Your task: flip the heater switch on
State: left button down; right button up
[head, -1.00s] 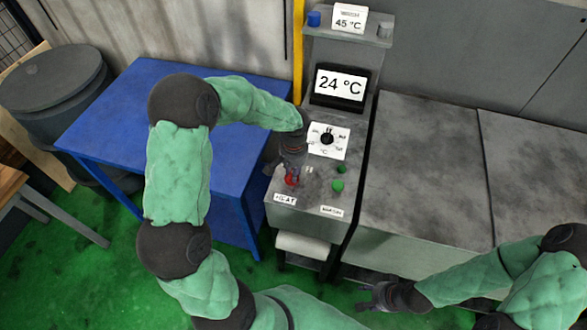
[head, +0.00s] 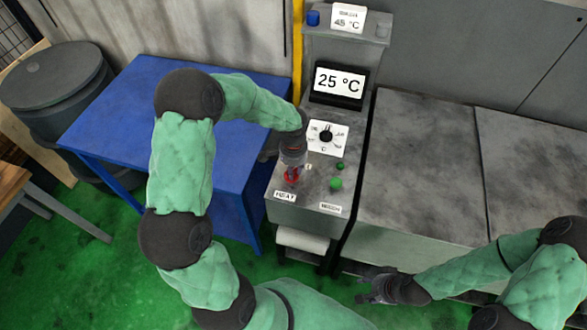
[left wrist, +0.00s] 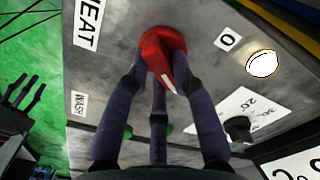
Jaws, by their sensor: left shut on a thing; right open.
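The red heater switch (head: 291,175) is on the sloping control panel (head: 312,192), above the HEAT label (head: 285,197). My left gripper (head: 290,168) reaches down onto it from above. In the left wrist view the gripper's dark fingers (left wrist: 158,82) are closed around the red switch knob (left wrist: 163,55), whose raised grip points toward the 0 label (left wrist: 227,40). A round lamp (left wrist: 262,64) beside that label glows pale white. The display (head: 338,82) reads 25 °C. My right gripper (head: 372,289) is open and empty, low at the right.
A dial (head: 326,136) and green buttons (head: 336,184) sit close to the switch on the same panel. A 45 °C sign (head: 348,19) stands above. A blue table (head: 160,105) is at the left, and grey cabinets (head: 425,160) are at the right.

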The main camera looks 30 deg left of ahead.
aim_at(294, 170)
dwell(0.3)
pick_arm(q)
jog(key=c, duration=1)
grip_release()
jog(key=shift+c, duration=0.2)
notch_tip(294, 170, up, 12)
